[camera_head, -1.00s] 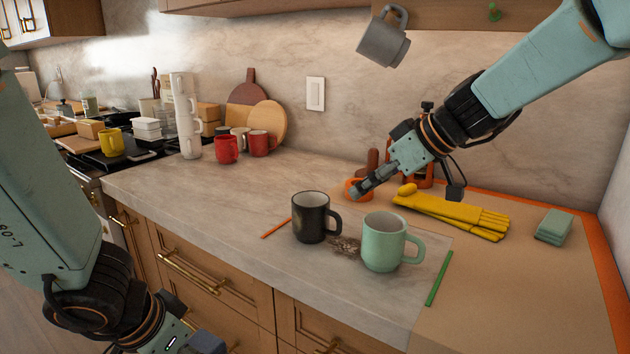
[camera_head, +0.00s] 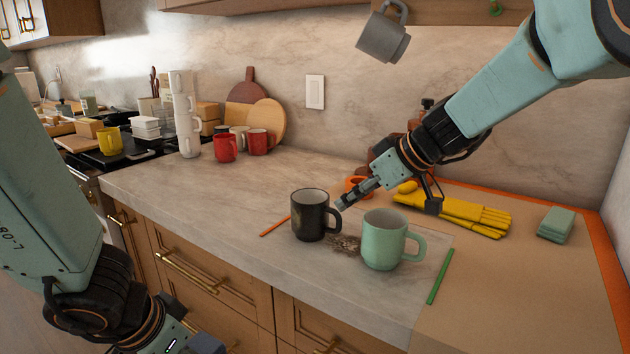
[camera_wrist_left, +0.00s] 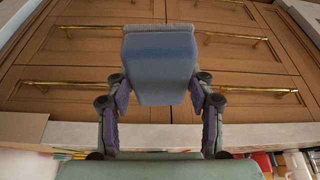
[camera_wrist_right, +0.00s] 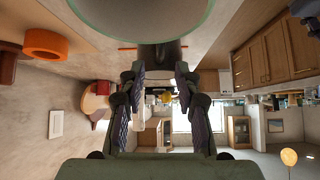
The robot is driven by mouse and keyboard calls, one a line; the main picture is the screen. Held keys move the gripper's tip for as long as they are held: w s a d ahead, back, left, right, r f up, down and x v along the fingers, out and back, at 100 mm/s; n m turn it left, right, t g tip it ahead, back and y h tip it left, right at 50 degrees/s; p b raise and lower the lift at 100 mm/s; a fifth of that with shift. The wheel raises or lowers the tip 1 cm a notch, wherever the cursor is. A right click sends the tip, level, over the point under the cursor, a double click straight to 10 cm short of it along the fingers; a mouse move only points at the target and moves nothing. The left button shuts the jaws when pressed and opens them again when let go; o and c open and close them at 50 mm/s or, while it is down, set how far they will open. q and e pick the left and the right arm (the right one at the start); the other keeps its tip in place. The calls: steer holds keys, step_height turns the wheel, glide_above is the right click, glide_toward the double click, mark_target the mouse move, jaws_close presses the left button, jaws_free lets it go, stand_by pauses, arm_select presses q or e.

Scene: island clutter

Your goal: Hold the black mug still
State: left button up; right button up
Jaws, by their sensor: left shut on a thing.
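The black mug (camera_head: 310,218) stands upright on the counter, its handle to the right. My right gripper (camera_head: 343,203) is close to the handle, with its fingers parted. In the right wrist view the gripper (camera_wrist_right: 160,72) has a gap between its fingers, and a dark part of the black mug (camera_wrist_right: 158,55) shows just beyond the tips; I cannot tell whether they touch. My left gripper (camera_wrist_left: 160,85) is shut on a blue-grey sponge-like block (camera_wrist_left: 160,68), low in front of the drawers.
A mint mug (camera_head: 383,242) stands right of the black mug, with dark crumbs (camera_head: 345,245) between them. Yellow gloves (camera_head: 460,213), a green sponge stack (camera_head: 557,226) and an orange ring-like item (camera_head: 357,186) lie nearby.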

steer(key=x, duration=0.4)
steer(key=shift+w+f, duration=0.1)
steer(key=shift+f, duration=0.1)
steer(key=shift+w+a+f, duration=0.1)
steer(key=shift+a+f, duration=0.1)
steer(key=shift+a, duration=0.1)
steer(key=c, duration=0.6)
steer(key=shift+c, duration=0.3)
